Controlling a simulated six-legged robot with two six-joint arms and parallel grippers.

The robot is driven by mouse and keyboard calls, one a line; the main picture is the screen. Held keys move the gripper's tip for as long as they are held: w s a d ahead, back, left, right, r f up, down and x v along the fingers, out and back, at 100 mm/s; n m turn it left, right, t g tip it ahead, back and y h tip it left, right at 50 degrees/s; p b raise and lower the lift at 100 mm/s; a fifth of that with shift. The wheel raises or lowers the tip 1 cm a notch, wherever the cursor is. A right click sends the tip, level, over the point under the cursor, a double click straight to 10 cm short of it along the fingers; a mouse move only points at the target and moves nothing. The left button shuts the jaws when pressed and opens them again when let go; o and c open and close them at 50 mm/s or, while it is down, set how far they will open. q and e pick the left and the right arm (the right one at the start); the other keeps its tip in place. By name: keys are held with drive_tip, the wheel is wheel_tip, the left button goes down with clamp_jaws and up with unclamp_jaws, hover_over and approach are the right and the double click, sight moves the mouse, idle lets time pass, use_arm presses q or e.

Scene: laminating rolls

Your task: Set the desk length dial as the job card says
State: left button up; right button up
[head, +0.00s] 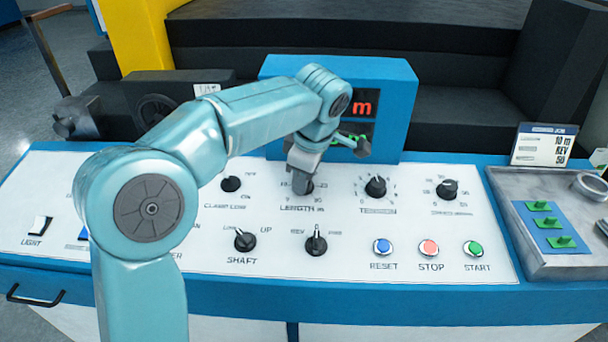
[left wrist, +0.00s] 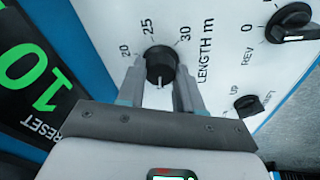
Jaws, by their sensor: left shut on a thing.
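The length dial (left wrist: 160,62) is a black round knob on the white panel, with 20, 25 and 30 visible around it in the left wrist view. Its white pointer mark shows on the side towards my gripper; the number there is hidden. My left gripper (head: 302,178) reaches down over the dial in the head view, covering most of it. In the left wrist view the fingers of my left gripper (left wrist: 160,88) are closed on the knob's sides. My right gripper is not in view.
A blue display box (head: 395,110) stands behind the dial, partly hidden by my arm; its green figures show 10 in the wrist view (left wrist: 40,80). The tension knob (head: 376,187) is right of the dial. The shaft knob (head: 245,240) and REV knob (head: 316,243) sit in front.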

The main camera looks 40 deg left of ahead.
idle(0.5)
use_arm(q)
drive_tip(key=o, duration=1)
drive_tip(key=shift+o, duration=0.2)
drive_tip(key=p+v, duration=0.4)
drive_tip(key=v, duration=1.2)
drive_tip(key=shift+r, duration=0.15)
drive_tip(key=shift+d, duration=0.1)
